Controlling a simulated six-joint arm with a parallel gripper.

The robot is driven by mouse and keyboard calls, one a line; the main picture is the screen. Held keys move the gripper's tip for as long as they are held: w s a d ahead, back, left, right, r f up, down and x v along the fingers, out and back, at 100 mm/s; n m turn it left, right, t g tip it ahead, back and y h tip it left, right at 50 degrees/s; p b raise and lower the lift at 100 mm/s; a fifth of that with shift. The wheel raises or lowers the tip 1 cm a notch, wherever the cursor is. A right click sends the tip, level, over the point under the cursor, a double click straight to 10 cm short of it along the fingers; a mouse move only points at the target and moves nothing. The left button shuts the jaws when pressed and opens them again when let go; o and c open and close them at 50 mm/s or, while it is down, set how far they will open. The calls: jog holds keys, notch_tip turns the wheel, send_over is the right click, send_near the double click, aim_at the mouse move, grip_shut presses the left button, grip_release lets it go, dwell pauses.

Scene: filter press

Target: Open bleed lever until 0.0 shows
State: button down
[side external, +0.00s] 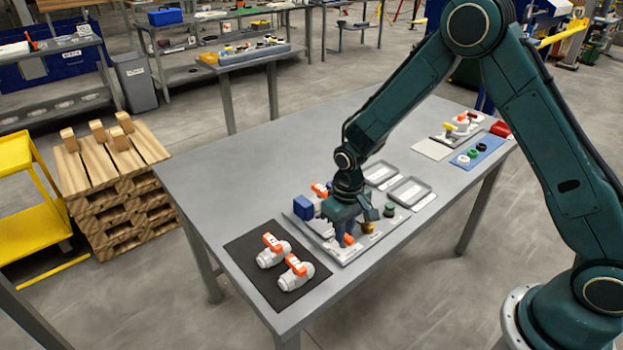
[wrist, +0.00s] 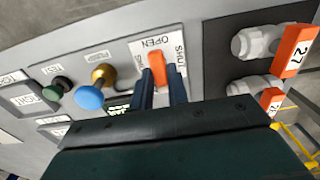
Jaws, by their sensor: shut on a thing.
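An orange lever (wrist: 157,68) stands on a white plate (wrist: 142,46) marked OPEN and SHUT in the wrist view. My gripper (wrist: 162,80) is shut on this lever, with one dark finger on each side of it. In the side view my gripper (side external: 346,232) points down over the grey panel (side external: 352,250), and the lever shows orange (side external: 348,240) beneath it. A display with green digits (wrist: 117,107) is partly covered by my gripper's body; I cannot read its value.
A black mat (side external: 250,256) holds two white valves with orange handles. A blue box (side external: 303,207) stands on the panel behind my gripper.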

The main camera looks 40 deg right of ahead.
jog(key=shift+r, duration=0.1)
dwell(0.3)
jog(key=c, duration=1.4)
grip_release()
jog(key=shift+o, duration=0.2)
jog(key=shift+r, duration=0.1)
notch_tip(320, 180, up, 14)
jog(key=shift+f, duration=0.2)
